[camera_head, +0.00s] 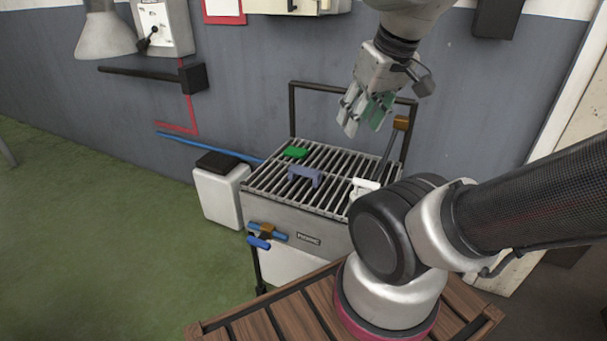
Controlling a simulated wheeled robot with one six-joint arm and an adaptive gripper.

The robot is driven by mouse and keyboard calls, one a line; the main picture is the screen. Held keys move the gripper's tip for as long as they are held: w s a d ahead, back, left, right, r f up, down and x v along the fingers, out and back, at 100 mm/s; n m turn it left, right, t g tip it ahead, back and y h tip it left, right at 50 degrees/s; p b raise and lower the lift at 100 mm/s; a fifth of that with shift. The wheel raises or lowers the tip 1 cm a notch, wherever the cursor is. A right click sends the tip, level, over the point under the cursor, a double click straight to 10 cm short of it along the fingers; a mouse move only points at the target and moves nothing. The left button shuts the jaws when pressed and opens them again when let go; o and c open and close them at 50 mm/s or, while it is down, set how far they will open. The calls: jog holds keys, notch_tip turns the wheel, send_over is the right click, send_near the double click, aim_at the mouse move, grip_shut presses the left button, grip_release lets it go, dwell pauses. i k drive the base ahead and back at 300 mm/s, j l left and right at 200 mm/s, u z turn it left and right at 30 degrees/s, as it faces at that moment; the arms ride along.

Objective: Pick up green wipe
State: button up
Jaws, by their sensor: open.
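The green wipe (295,152) is a small flat green piece lying on the slatted top of the metal cart (262,183), near its back left. My gripper (362,128) hangs above the back right part of the cart, fingers pointing down. It is open, to the right of the wipe and higher than it, and apart from it. A greenish part shows at one of its fingers; I cannot tell whether it is part of the gripper.
A purple-grey handle-shaped block (306,175) lies just in front of the wipe. A white object (364,187) with a lever (390,150) stands at the cart's right. A dark frame (293,108) rises behind the slats. A white bin (217,195) stands left of the cart.

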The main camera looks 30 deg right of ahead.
aim_at(300, 153)
jog(key=i+j+z, duration=0.65)
jog(key=j, duration=0.4)
jog(key=i, duration=0.1)
